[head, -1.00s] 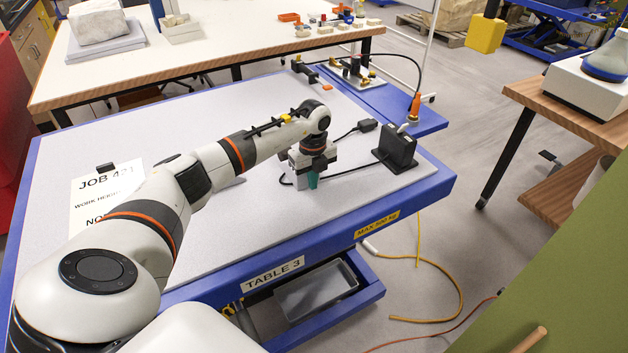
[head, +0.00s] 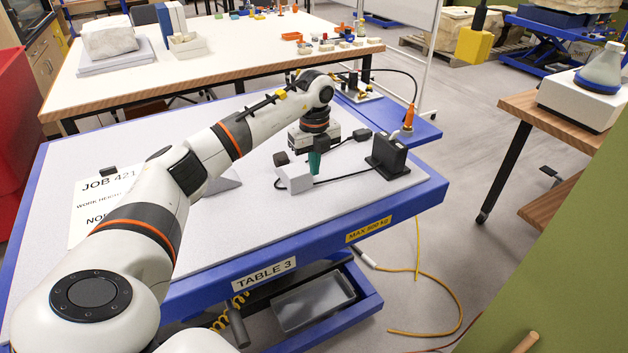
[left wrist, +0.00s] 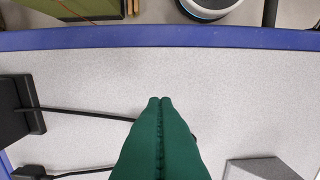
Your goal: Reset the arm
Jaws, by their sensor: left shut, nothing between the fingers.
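My left arm reaches from the lower left across the table in the head view. My left gripper (head: 314,164) hangs pointing down above the table, its green fingers together and empty. In the left wrist view the green fingers (left wrist: 160,103) meet along their length with nothing between them. A small white block (head: 295,179) with a dark part at its back lies on the table just left of the fingertips, apart from them as far as I can tell. My right gripper is not in view.
A black stand (head: 388,155) and a black cable lie right of the gripper. A grey wedge (head: 224,181) lies to its left, partly behind my arm. The blue-edged table (head: 330,205) has clear surface at its front. A workbench (head: 210,62) stands behind.

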